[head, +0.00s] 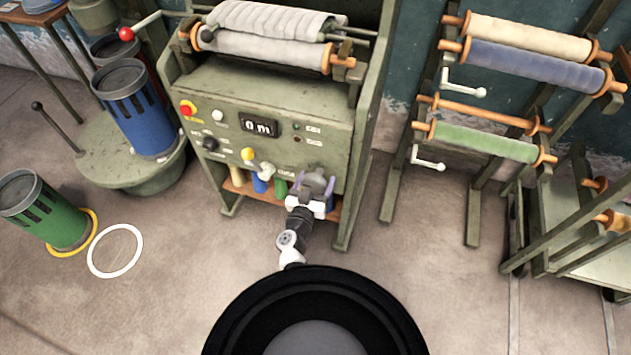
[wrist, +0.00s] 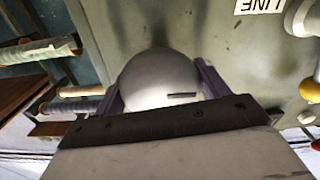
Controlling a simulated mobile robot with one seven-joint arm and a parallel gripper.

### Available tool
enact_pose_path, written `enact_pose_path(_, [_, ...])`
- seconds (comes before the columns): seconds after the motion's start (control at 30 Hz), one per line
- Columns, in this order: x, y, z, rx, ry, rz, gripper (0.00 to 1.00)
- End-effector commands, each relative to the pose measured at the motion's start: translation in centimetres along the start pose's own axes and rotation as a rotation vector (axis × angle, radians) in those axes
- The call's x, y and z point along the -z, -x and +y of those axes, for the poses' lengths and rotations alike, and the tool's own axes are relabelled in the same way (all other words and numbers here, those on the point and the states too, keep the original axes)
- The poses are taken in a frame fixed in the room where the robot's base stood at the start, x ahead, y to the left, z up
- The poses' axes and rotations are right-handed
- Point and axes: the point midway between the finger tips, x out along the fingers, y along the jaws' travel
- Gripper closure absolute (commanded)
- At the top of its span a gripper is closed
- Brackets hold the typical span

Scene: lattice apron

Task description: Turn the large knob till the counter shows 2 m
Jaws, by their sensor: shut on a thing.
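The counter (head: 258,127) on the front panel of the green machine (head: 280,90) reads 0 m. My gripper (head: 317,184) is at the lower right of that panel, and it covers most of the large knob in the head view. In the wrist view the large knob (wrist: 155,75) is round and pale grey, with a short dark line on its face. The fingers of my gripper (wrist: 163,85) lie on both sides of the knob and are shut on it. The knob's lower part is hidden behind the gripper body.
The panel also carries a red button (head: 187,108), a black knob (head: 210,144) and a yellow knob (head: 248,154). A roll rack (head: 480,120) stands to the right. Blue (head: 140,115) and green (head: 45,210) canisters stand to the left. The floor in front is mostly clear.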

Motion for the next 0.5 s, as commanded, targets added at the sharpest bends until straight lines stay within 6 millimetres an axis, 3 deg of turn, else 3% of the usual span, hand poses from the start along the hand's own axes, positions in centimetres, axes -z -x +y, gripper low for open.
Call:
enact_pose_path(0.13, [-0.01, 0.0, -0.01, 0.001, 0.0, 0.0, 0.49])
enact_pose_path(0.5, [0.02, -0.01, 0.01, 0.0, -0.068, -0.001, 0.49])
